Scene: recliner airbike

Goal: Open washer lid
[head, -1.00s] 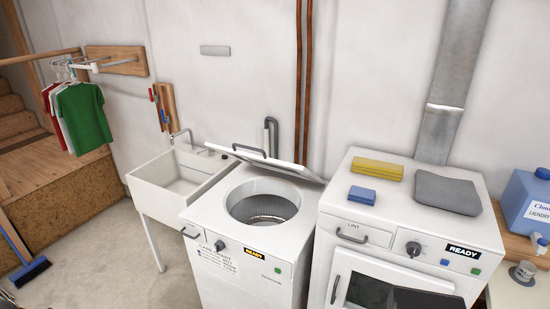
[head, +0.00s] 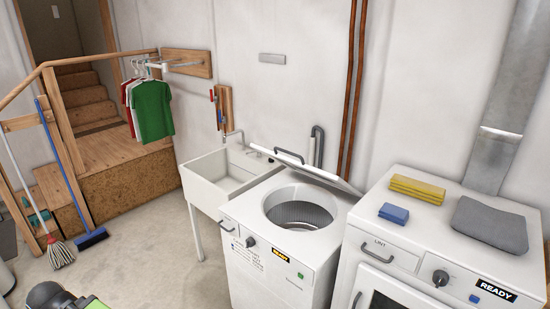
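The washer (head: 282,249) is a white top-loading machine in the lower middle of the head view. Its lid (head: 308,168) is raised at the back and tilted up, with a grey handle on it. The round opening and metal drum (head: 300,212) show below the lid.
The dryer (head: 402,258) stands close on the right, with a yellow cloth (head: 417,189), a blue sponge (head: 394,213) and a grey cloth (head: 490,223) on top. A white sink (head: 228,180) is behind left. The floor (head: 150,235) left of the washer is mostly clear.

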